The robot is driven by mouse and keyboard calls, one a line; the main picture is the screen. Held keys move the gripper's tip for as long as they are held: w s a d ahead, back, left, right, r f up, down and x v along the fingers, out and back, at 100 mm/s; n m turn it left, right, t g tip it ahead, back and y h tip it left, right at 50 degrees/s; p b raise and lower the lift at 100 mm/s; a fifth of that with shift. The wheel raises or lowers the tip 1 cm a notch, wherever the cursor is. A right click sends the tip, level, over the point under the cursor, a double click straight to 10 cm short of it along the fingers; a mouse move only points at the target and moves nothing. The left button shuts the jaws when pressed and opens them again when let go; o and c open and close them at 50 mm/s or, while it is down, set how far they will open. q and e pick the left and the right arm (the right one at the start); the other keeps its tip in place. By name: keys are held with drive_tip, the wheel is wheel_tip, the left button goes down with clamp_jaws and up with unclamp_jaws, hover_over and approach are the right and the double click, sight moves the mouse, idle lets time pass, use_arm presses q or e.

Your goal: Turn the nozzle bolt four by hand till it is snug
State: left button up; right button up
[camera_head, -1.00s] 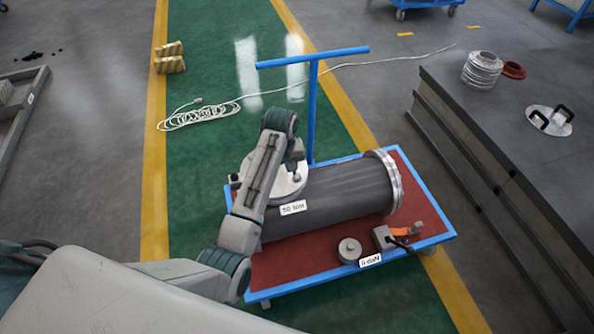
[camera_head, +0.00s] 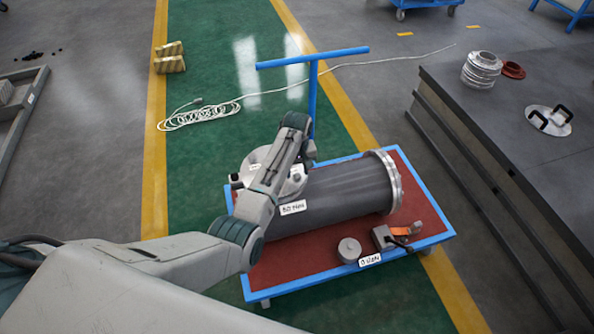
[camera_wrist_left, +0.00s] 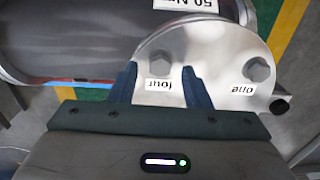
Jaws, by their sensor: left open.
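The grey shell (camera_head: 345,190) lies on its side on the cart, with a silver nozzle flange (camera_head: 252,160) on its top left. In the left wrist view the flange plate (camera_wrist_left: 205,50) carries bolt four (camera_wrist_left: 160,57), a grey hex head above an upside-down "four" label. A second labelled bolt (camera_wrist_left: 258,69) sits to its right. My left gripper (camera_wrist_left: 161,75) is open, its two dark fingers on either side of the label and just short of bolt four's head. In the head view my left gripper (camera_head: 299,170) is over the flange's right side, partly hidden by its wrist.
The blue-framed cart (camera_head: 430,240) has a red top and an upright blue handle (camera_head: 313,100). A round grey part (camera_head: 349,249) and a tool with an orange part (camera_head: 385,238) lie at its front. A dark workbench (camera_head: 520,130) stands at right.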

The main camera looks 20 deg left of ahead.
use_arm(q)
drive_tip(key=shift+f, duration=0.45)
drive_tip(key=shift+c, duration=0.4)
clamp_jaws()
drive_tip(key=shift+r+m+p, duration=0.2)
drive_tip(key=shift+m+p, duration=0.8)
drive_tip(key=shift+p, duration=0.15)
drive_tip(key=shift+m+p, duration=0.6)
drive_tip(key=shift+m, duration=0.1)
drive_tip(key=shift+m+p, duration=0.35)
drive_tip(key=shift+m, duration=0.25)
drive_tip(key=shift+f+m+p, duration=0.1)
drive_tip(key=shift+m+p, duration=0.25)
drive_tip(key=shift+m, duration=0.15)
drive_tip(key=shift+w, duration=0.1)
